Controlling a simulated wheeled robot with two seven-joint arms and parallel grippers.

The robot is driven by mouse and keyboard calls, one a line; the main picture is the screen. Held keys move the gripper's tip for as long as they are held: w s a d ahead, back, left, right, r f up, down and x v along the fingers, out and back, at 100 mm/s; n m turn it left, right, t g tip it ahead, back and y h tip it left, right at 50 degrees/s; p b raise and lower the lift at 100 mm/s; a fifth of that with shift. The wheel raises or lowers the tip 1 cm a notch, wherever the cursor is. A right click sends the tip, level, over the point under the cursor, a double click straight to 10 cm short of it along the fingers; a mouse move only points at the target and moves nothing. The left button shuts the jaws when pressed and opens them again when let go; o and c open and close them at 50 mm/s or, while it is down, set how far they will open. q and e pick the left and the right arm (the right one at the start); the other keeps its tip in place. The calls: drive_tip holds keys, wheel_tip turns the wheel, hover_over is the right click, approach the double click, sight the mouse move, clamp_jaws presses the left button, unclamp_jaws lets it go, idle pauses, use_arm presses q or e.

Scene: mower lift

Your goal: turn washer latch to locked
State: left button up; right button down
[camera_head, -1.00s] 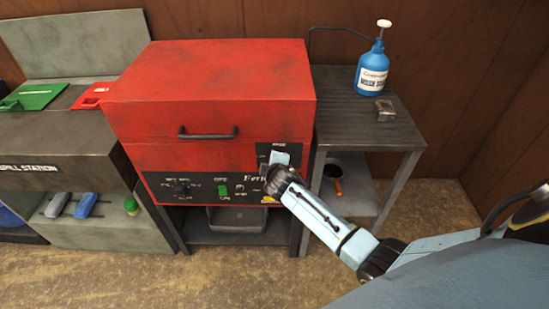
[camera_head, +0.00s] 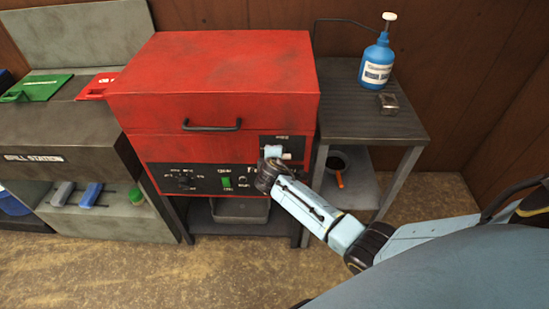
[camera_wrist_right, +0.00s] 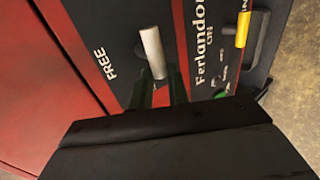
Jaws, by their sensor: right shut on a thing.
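The red washer (camera_head: 215,85) stands in the middle of the head view with its lid down. Its latch is a pale bar (camera_wrist_right: 152,50) on a dark plate, beside the word FREE, in the right wrist view. In the head view the latch (camera_head: 287,156) is at the washer's upper right front, partly hidden by my gripper. My right gripper (camera_head: 272,160) is at the latch; its dark green fingers (camera_wrist_right: 162,90) are shut on the bar's near end. My left gripper is not in view.
A yellow-marked piece (camera_wrist_right: 243,28) sits on the washer's lower panel. A side table (camera_head: 370,120) right of the washer holds a blue pump bottle (camera_head: 376,62) and a small metal block (camera_head: 389,103). A grey station (camera_head: 70,140) stands close on the left. The floor in front is clear.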

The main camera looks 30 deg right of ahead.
drive_tip(key=c, duration=1.3)
unclamp_jaws()
drive_tip(key=shift+c, duration=0.2)
drive_tip(key=p+v, duration=0.3)
drive_tip(key=v, duration=1)
drive_tip(key=shift+s, duration=0.2)
